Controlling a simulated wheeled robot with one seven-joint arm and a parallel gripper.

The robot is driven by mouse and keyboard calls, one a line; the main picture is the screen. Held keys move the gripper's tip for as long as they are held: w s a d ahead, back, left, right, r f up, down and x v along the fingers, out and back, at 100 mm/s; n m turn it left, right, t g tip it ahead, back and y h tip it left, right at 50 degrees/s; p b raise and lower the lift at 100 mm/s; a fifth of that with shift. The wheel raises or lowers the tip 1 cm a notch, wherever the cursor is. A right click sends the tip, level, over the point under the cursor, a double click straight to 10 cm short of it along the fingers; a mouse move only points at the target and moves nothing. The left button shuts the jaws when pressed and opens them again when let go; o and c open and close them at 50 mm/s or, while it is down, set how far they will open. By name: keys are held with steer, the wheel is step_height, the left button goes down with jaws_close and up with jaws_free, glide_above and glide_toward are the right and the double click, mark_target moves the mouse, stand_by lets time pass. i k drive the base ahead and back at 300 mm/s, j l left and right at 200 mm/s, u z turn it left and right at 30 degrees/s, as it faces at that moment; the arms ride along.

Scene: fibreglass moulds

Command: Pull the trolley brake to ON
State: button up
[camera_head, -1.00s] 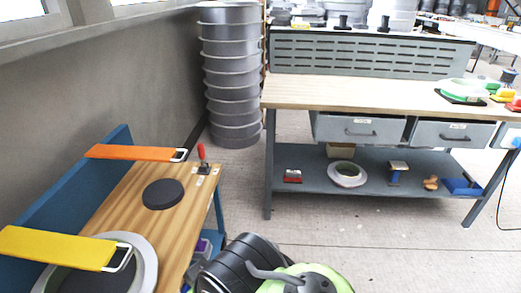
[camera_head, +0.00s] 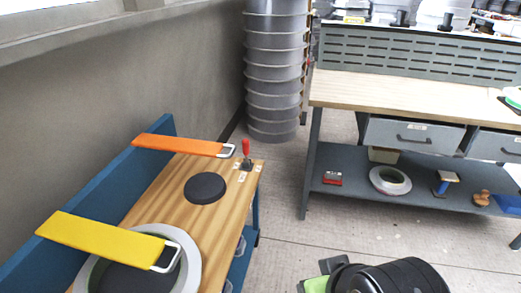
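The trolley (camera_head: 165,208) stands at the left, with a wooden top and a blue back panel. The brake is a small toggle lever with a red handle (camera_head: 246,147) on a dark metal base, at the far right corner of the trolley top. The handle stands roughly upright. Small white labels (camera_head: 257,168) lie on the wood beside its base; their writing is too small to read. Dark rounded parts of my arm and a green part show at the bottom edge, well apart from the lever. My gripper's fingers are not in view.
Orange (camera_head: 180,145) and yellow (camera_head: 100,238) flaps jut over the trolley top. A black disc (camera_head: 205,188) and a white ring (camera_head: 188,266) lie there. A grey mould stack (camera_head: 276,75) stands behind. A workbench (camera_head: 420,98) stands right, with open floor between.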

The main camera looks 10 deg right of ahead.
mark_target(245, 142)
steer(key=i+l+u, duration=0.2)
steer(key=u, duration=0.2)
steer(key=i+l+u, duration=0.55)
steer(key=u, duration=0.25)
steer(key=i+l+u, duration=0.1)
steer(key=l+u, duration=0.3)
steer(key=i+l+u, duration=0.1)
steer(key=l+u, duration=0.3)
steer(key=l, duration=0.1)
